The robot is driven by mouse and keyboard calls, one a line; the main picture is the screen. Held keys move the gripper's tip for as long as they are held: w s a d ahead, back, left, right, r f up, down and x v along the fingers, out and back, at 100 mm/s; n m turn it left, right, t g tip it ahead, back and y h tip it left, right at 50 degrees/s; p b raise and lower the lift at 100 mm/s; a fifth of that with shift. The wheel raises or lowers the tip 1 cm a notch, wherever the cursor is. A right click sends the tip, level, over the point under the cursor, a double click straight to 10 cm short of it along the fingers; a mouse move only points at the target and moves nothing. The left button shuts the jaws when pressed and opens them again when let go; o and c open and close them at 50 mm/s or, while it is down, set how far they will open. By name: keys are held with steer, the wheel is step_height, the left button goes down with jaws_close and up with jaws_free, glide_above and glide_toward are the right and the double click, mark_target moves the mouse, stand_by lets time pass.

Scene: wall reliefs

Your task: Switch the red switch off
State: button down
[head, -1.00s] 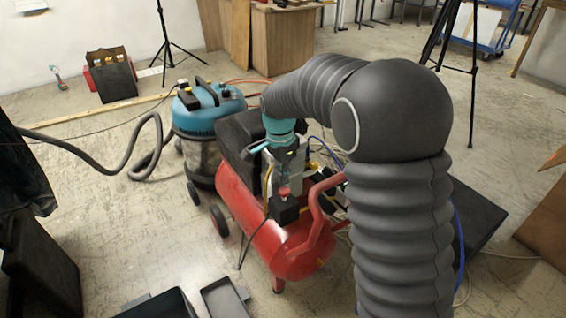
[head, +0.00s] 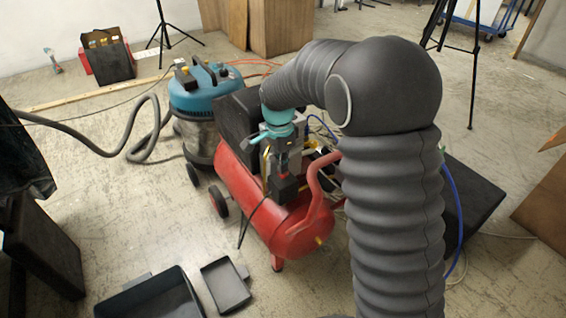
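The red switch (head: 284,175) is a small red knob on top of a black box (head: 285,188) on the red air compressor (head: 241,181), near the middle of the head view. My arm reaches over from the right, with its end pointing down. My gripper (head: 282,163) is just above the switch and partly overlaps it in the picture. I cannot tell whether they touch. The fingers are small and dark here, so their opening is unclear. The switch's exact position is too small to read.
A blue-topped vacuum (head: 203,90) with a grey hose stands behind the compressor. Two dark trays (head: 226,287) lie on the floor in front. A black case (head: 470,205) is at right. Tripods stand at the back.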

steer(key=shift+s+d+f, duration=0.1)
steer(key=shift+s+f, duration=0.15)
steer(key=shift+f, duration=0.4)
step_height(320, 180, up, 15)
steer(key=p, duration=0.3)
steer(key=shift+w+a+p, duration=0.3)
steer(key=shift+a+p, duration=0.05)
steer(key=shift+a, duration=0.1)
steer(key=shift+r, duration=0.2)
steer(key=s+d+r+n+t, duration=0.3)
steer(key=s+d+r+n, duration=0.3)
steer(key=s+d, duration=0.6)
steer(key=s+d+f+n+t, duration=0.1)
steer(key=s+d+n, duration=0.1)
steer(key=s, duration=0.6)
steer(key=s+d+f+n+t, duration=0.1)
steer(key=s+d+n, duration=0.2)
steer(key=s, duration=0.5)
steer(key=shift+s+d+t, duration=0.25)
steer(key=shift+d+t, duration=0.05)
steer(key=shift+d, duration=0.05)
steer(key=shift+r, duration=0.1)
